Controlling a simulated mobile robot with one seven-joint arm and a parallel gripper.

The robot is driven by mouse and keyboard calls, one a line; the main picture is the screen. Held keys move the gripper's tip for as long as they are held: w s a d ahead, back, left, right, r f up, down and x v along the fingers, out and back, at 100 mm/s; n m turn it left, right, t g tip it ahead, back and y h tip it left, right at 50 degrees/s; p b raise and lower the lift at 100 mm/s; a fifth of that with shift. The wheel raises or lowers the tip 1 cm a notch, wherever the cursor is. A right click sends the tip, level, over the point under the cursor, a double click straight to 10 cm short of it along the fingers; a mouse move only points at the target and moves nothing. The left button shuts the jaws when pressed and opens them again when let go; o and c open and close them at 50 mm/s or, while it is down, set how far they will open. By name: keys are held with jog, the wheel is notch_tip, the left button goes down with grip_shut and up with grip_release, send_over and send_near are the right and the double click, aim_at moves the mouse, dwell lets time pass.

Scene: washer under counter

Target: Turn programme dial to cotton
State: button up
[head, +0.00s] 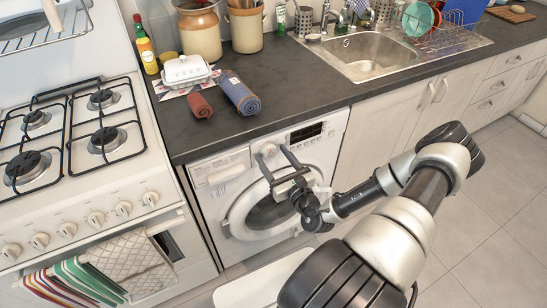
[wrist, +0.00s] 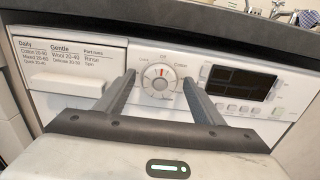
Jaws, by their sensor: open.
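The washer (head: 222,196) stands under the dark counter. Its programme dial (wrist: 160,80) is a round white knob with a red mark, on the front panel in the wrist view. Small words are printed around the dial, and "Off" and "Cotton" seem to stand above it and to its upper right. The dial also shows in the head view (head: 268,150). My gripper (wrist: 161,80) is open, with one finger on each side of the dial. It also shows in the head view (head: 273,164) at the washer's panel. I cannot tell whether the fingers touch the dial.
The detergent drawer (wrist: 75,75) with a printed programme list is left of the dial. A dark display (wrist: 242,82) and buttons are to the right. The counter edge (wrist: 160,20) overhangs the panel. The stove (head: 90,160) stands close on the left.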

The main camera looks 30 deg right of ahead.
jog(key=shift+c, duration=0.2)
jog(key=c, duration=1)
jog(key=shift+m+p, duration=0.4)
jog(key=m+p, duration=0.2)
jog(key=shift+d+r+m, duration=0.1)
jog(key=shift+m, duration=0.2)
jog(key=shift+d+m+p, duration=0.1)
jog(key=shift+m+p, duration=0.6)
jog(key=shift+m, duration=1.5)
jog(key=shift+f, duration=0.2)
jog(key=o, duration=1)
